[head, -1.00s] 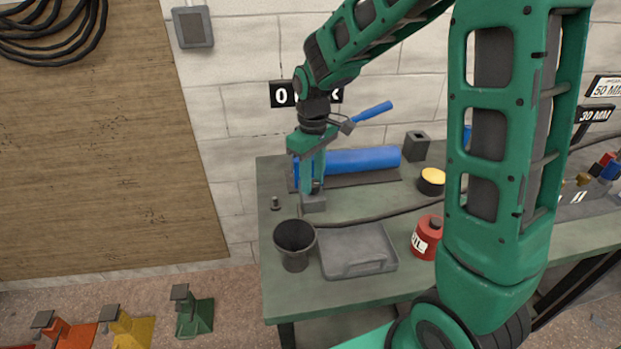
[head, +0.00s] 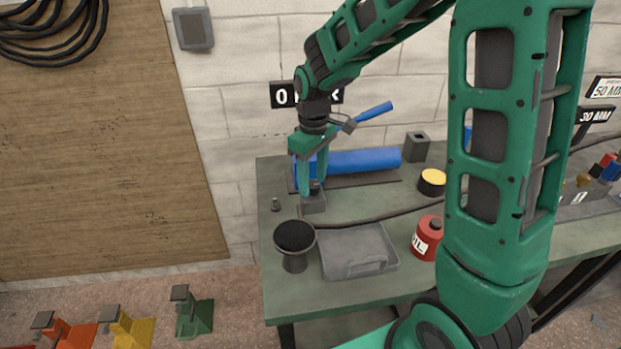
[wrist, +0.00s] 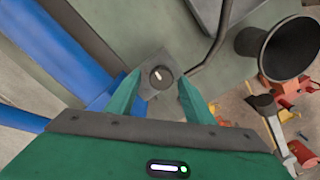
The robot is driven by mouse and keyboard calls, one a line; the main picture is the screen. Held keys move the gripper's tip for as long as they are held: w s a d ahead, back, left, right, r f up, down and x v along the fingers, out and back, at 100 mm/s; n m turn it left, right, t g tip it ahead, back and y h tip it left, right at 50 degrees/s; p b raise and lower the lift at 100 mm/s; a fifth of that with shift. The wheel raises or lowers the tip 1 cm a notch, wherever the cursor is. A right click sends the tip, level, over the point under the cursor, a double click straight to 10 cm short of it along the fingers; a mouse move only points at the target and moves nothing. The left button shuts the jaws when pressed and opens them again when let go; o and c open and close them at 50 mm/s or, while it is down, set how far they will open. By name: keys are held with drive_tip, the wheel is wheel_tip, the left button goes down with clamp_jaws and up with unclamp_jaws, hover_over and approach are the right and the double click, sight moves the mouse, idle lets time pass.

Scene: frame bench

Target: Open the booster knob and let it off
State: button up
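The knob (wrist: 161,78) is dark and round with a short white mark on top. It sits on a small grey block (head: 313,205) on the bench, in front of a long blue cylinder (head: 362,160). In the wrist view the blue cylinder (wrist: 62,42) runs along the left. My gripper (head: 313,184) points down over the block, with one green finger on each side of the knob. In the wrist view my gripper (wrist: 160,76) is open, with a visible gap between each fingertip and the knob. The knob is partly hidden by the fingers in the head view.
A dark cup (head: 295,260), a grey tray (head: 358,267) and a red oil can (head: 426,238) stand toward the bench front.

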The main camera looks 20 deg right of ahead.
sight(313, 183)
wheel_tip(313, 183, up, 11)
drive_tip(key=shift+f, duration=0.15)
idle(0.4)
idle(0.4)
drive_tip(key=s+d+m, duration=0.6)
drive_tip(key=s+d, duration=0.6)
drive_tip(key=s+d+f+m, duration=0.1)
drive_tip(key=s+d+m, duration=0.1)
drive_tip(key=s, duration=0.6)
drive_tip(key=s+d+f+m, duration=0.2)
drive_tip(key=s+d+m, duration=0.1)
drive_tip(key=s, duration=0.5)
drive_tip(key=shift+s+f+m, duration=0.15)
drive_tip(key=shift+s+m, duration=0.05)
drive_tip(key=shift+m, duration=0.7)
drive_tip(key=shift+w+f, duration=0.25)
drive_tip(key=shift+w, duration=0.4)
